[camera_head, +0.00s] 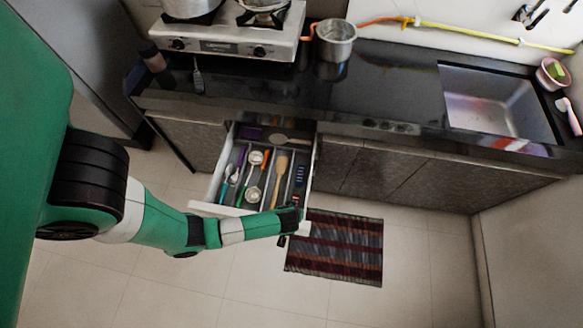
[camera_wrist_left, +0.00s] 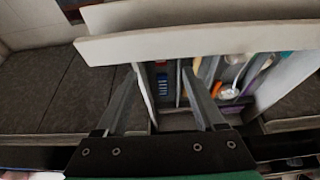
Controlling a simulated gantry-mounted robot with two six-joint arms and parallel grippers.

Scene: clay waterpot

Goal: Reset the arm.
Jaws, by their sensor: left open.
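My left arm comes in from the left in the head view and reaches across in front of the open drawer (camera_head: 222,209). My left gripper (camera_head: 293,228) is at the drawer's front right corner; its fingers are small and partly hidden there. In the left wrist view the two fingers of the left gripper (camera_wrist_left: 160,73) are spread apart with nothing held between them. The pale drawer front (camera_wrist_left: 200,42) lies just beyond the fingertips; I cannot tell whether they touch it. My right gripper is not in view.
The drawer holds several utensils, including a wooden spatula (camera_head: 279,176). A striped mat (camera_head: 340,250) lies on the floor to the right. The dark counter (camera_head: 390,95) carries a stove (camera_head: 230,40), a metal pot (camera_head: 336,40) and a sink (camera_head: 495,100).

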